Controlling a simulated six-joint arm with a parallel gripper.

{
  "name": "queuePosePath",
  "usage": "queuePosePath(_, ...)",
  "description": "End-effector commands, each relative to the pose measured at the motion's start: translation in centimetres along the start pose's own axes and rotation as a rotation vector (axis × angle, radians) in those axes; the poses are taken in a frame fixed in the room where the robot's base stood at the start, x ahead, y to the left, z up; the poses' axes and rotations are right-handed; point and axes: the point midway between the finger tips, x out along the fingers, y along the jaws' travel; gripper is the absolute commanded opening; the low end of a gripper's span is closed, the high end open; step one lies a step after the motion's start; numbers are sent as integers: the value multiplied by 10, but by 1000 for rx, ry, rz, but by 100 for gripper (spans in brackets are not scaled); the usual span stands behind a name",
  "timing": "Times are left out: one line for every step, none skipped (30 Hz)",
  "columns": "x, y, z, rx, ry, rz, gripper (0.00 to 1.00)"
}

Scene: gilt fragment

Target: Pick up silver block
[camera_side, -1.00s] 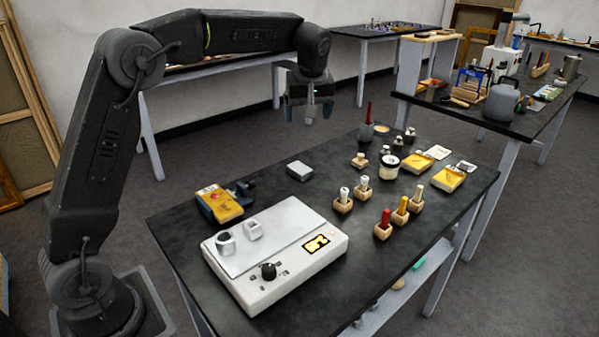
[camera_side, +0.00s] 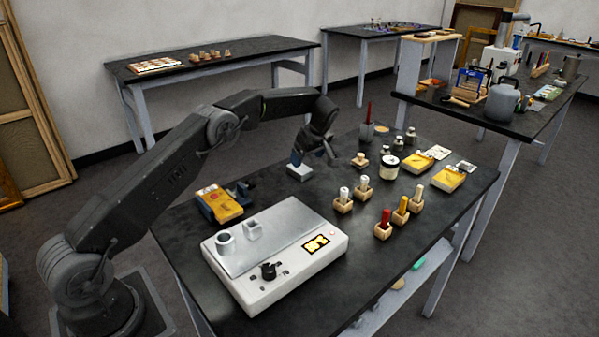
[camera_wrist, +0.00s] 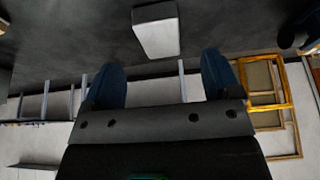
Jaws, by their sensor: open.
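The silver block (camera_side: 300,174) is a small pale grey slab lying on the black table behind the white device. In the wrist view the silver block (camera_wrist: 156,32) is at the top, beyond the fingertips and in line with the space between them. My gripper (camera_side: 314,158) is low over the table close to the block, and one finger hides part of the block's top. In the wrist view my gripper (camera_wrist: 161,66) shows two blue fingers spread wide with nothing between them.
A white device (camera_side: 275,255) with a knob and screen is in front. A yellow box (camera_side: 219,204) stands to its left. A small wooden block (camera_side: 360,160), a jar (camera_side: 389,168) and several small wooden holders stand to the right. The table between block and device is clear.

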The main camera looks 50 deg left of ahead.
Motion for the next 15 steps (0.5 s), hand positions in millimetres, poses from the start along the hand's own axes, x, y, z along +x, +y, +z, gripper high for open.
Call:
queuePosePath(6,0,0,0,0,0,83)
queuePosePath(9,0,0,0,0,0,83)
queuePosePath(12,0,0,0,0,0,83)
queuePosePath(13,0,0,0,0,0,83)
queuePosePath(14,0,0,0,0,0,83)
queuePosePath(16,0,-1,0,0,0,83)
queuePosePath(17,0,-1,0,0,0,83)
queuePosePath(19,0,-2,0,0,0,83)
queuePosePath(22,0,-3,0,0,0,83)
queuePosePath(25,0,-4,-1,0,0,83)
queuePosePath(28,0,-5,-1,0,0,83)
queuePosePath(33,0,-6,0,0,0,83)
queuePosePath(38,1,-7,0,0,-1,83)
queuePosePath(43,1,-9,0,0,-1,83)
queuePosePath(49,1,-11,0,-1,-2,83)
